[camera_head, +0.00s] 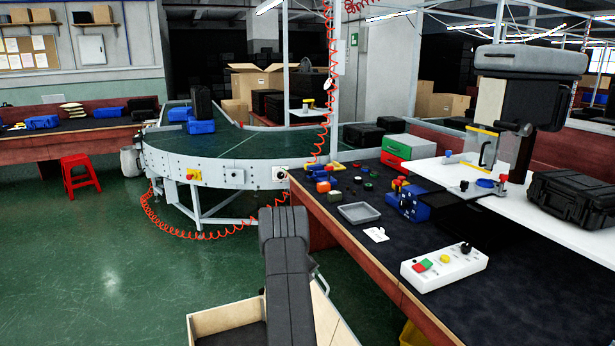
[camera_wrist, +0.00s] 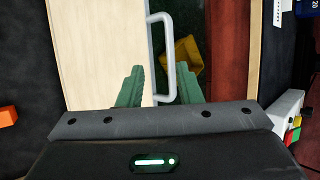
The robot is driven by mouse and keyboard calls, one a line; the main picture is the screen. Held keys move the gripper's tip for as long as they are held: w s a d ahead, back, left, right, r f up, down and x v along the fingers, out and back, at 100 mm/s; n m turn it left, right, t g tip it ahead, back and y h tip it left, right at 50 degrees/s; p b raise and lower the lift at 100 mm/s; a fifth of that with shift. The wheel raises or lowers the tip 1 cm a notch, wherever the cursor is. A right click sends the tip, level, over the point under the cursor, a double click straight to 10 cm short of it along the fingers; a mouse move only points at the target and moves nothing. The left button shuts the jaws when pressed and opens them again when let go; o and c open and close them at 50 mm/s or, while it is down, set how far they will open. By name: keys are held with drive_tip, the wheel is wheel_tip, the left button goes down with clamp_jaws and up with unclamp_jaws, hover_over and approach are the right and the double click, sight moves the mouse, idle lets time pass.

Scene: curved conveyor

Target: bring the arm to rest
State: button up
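My gripper (camera_wrist: 160,78) shows in the wrist view with two green fingers set apart. It is open, and I see nothing gripped between the fingers. It is over the edge of a light wooden panel (camera_wrist: 100,40), with a grey handle (camera_wrist: 165,55) seen between and beyond the fingers. I cannot tell whether the fingers touch the handle. In the head view my dark arm (camera_head: 287,270) rises in front of the workbench (camera_head: 470,300), at its left edge; the fingers do not show there.
A white control box (camera_head: 444,268) with buttons stands near the bench's front edge; it also shows in the wrist view (camera_wrist: 288,115). A grey tray (camera_head: 361,212) and small parts lie behind it. A curved conveyor (camera_head: 235,150) stands beyond. A yellow bin (camera_wrist: 183,62) sits low.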

drive_tip(key=shift+p+x, duration=0.3)
drive_tip(key=shift+x, duration=2.5)
drive_tip(key=shift+s+f, duration=0.1)
drive_tip(key=shift+s, duration=0.05)
